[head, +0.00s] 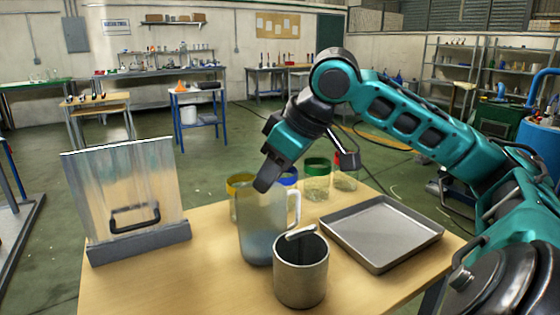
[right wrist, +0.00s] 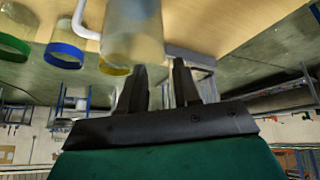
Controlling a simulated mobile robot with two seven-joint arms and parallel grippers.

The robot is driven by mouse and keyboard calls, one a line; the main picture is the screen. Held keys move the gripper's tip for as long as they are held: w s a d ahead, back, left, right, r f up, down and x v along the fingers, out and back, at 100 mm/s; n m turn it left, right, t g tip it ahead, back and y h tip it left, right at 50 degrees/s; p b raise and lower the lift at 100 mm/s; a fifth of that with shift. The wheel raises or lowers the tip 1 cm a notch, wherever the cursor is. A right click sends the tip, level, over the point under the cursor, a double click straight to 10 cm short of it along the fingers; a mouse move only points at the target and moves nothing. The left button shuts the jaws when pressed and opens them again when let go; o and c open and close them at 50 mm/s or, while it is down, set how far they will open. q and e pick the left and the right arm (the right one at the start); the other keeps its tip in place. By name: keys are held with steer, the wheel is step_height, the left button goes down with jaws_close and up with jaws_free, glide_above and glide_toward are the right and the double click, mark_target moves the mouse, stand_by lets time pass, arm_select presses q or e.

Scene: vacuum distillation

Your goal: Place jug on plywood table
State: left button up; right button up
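The jug (head: 262,235) is a tall translucent grey-blue pitcher with a white handle on its right side. It stands upright on the light plywood table (head: 205,285); the metal pot hides part of its lower right. My right gripper (head: 266,184) points down at the jug's rim in the head view and overlaps its top. In the right wrist view the fingers (right wrist: 158,88) are apart with nothing held between them. The jug (right wrist: 135,30) shows just past the fingertips there, with its handle to the left. I cannot tell whether they touch. My left gripper is out of view.
A metal pot (head: 301,278) stands in front of the jug, close to it. A shallow metal tray (head: 381,235) lies to the right. Jars with yellow, blue, green (head: 317,180) and red lids stand behind. A clear upright panel (head: 125,190) on a grey base stands left.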

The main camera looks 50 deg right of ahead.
steer(key=v, duration=0.3)
steer(key=shift+s+r, duration=0.2)
steer(key=shift+r, duration=0.05)
stand_by(0.4)
